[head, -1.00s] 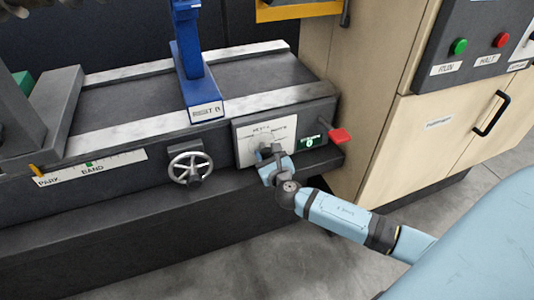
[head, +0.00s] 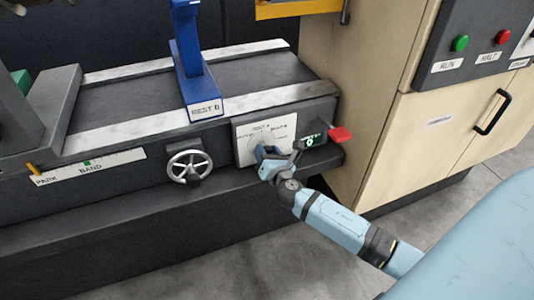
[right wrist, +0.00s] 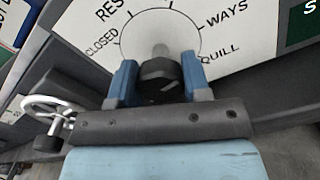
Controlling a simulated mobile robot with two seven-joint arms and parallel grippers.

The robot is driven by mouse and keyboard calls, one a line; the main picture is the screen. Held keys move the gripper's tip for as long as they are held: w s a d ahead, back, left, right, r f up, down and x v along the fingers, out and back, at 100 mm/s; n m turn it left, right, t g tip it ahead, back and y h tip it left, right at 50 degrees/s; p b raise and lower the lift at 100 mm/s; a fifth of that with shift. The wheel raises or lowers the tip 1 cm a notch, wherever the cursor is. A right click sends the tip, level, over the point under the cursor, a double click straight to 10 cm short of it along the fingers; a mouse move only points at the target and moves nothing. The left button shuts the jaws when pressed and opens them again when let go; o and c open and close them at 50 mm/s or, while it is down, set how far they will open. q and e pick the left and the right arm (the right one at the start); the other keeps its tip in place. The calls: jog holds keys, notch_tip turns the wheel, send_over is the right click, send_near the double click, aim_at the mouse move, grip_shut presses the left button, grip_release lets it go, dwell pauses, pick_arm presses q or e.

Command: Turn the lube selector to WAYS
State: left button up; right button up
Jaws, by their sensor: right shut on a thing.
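The lube selector is a white plate (head: 243,146) on the front of the machine bed, with a round pale dial (right wrist: 187,32). In the right wrist view its printed words read CLOSED, RES (cut off), WAYS and QUILL around the dial. WAYS is at the upper right. My right gripper (head: 264,153) is at the plate, its blue fingers shut on either side of the dark selector knob (right wrist: 160,88). The knob's pointer is hidden or unclear, so I cannot tell which word it points at. My left gripper is not in view.
A spoked handwheel (head: 189,166) is left of the plate. A red lever tab (head: 340,135) sticks out to its right. A blue rest (head: 189,60) stands on the bed above. A beige cabinet (head: 420,130) with green and red buttons stands to the right.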

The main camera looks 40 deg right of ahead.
jog(key=shift+m, duration=0.8)
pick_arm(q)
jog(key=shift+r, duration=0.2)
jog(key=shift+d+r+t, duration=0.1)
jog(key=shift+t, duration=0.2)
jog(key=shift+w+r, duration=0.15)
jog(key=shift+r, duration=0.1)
pick_arm(e)
jog(key=o, duration=0.9)
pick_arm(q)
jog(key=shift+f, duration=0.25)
pick_arm(e)
jog(key=shift+s, duration=0.1)
